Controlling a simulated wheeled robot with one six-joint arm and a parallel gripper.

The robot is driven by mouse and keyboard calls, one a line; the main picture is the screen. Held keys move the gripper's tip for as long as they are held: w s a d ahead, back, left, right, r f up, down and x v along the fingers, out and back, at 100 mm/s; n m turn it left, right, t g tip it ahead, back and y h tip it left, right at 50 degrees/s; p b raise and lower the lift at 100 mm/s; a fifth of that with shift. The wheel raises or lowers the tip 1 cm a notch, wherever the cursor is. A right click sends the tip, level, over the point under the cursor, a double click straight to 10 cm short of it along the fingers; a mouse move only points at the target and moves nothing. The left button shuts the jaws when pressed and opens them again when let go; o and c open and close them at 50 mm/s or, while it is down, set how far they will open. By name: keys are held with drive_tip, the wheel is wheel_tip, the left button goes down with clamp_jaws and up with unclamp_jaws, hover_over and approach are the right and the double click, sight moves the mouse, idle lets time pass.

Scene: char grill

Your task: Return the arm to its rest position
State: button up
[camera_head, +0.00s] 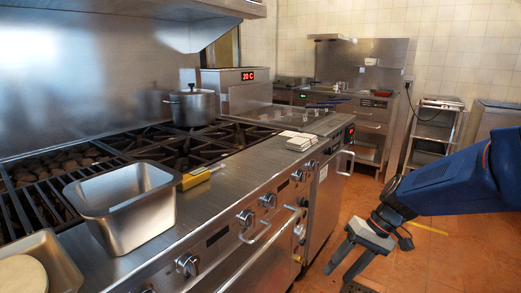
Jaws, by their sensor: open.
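My gripper (347,262) is at the lower right of the head view, at the end of my blue arm. Its two grey fingers point down and left, spread apart, with nothing seen between them. It hangs over the orange tiled floor, in front of and to the right of the range front. It looks clear of the range and its handles. The lower ends of the fingers come close to the bottom edge of the picture.
The steel range (215,200) with knobs and handles runs along the left. On it are a deep steel pan (130,222), a yellow-handled tool (197,178), a lidded pot (192,107) and a stack of white pieces (298,140). A rack (434,135) stands behind. The floor (440,255) is open.

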drive_tip(key=s+d+r+t+h, duration=0.2)
drive_tip(key=s+d+r+h, duration=0.1)
drive_tip(key=s, duration=0.4)
drive_tip(key=s+d+r+t+h, duration=0.3)
drive_tip(key=s+d, duration=0.1)
drive_tip(key=s, duration=0.4)
drive_tip(key=shift+m+t, duration=0.3)
drive_tip(key=shift+m, duration=0.1)
